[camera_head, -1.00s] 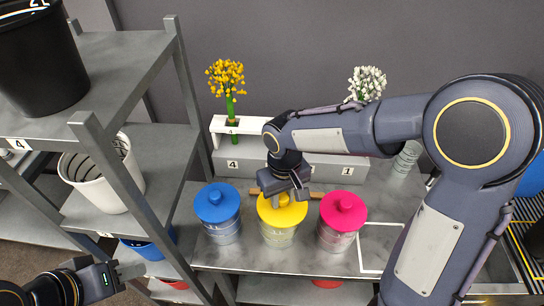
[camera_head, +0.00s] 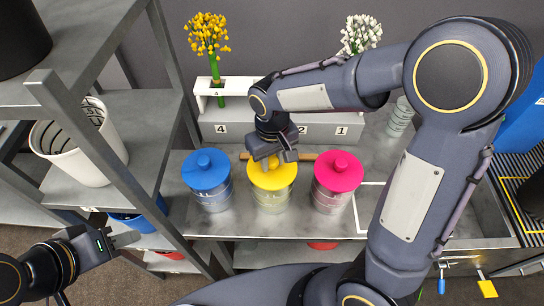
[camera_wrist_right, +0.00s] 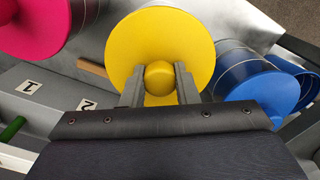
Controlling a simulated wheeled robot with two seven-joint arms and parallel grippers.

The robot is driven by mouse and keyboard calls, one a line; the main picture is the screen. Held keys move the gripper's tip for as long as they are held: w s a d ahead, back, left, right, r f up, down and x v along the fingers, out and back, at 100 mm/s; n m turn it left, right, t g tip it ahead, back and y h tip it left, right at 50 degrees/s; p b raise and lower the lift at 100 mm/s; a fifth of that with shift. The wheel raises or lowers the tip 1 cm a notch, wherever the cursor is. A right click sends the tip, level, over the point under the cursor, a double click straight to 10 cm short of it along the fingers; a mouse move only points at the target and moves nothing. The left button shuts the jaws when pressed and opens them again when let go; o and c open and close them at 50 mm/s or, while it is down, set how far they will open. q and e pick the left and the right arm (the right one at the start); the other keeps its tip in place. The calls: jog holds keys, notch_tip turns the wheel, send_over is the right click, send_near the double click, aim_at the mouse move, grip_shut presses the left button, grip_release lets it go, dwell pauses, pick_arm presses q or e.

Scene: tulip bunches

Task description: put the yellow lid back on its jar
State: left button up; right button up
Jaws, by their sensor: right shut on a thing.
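The yellow lid (camera_head: 285,176) with its round knob is level over the mouth of a clear ribbed jar (camera_head: 270,202), the middle one of three. Whether a small gap is left between lid and jar I cannot tell. My right gripper (camera_head: 273,162) comes down from behind and is shut on the lid's knob. In the right wrist view the two fingers (camera_wrist_right: 158,85) stand either side of the knob, with the yellow lid (camera_wrist_right: 185,40) spread below them. My left gripper (camera_head: 128,239) hangs away at the lower left, clear of the jars; its opening is unclear.
A blue-lidded jar (camera_head: 207,180) stands close on the left and a pink-lidded jar (camera_head: 336,180) close on the right. Behind is a grey numbered rack (camera_head: 232,128) with yellow and white flowers. A grey shelf (camera_head: 118,150) borders the left. A sink is at right.

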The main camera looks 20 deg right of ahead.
jog(key=shift+f, duration=0.2)
jog(key=o, duration=1)
jog(key=shift+o, duration=0.2)
notch_tip(320, 180, up, 8)
jog(key=shift+f, duration=0.1)
notch_tip(320, 180, up, 6)
jog(key=p, duration=0.5)
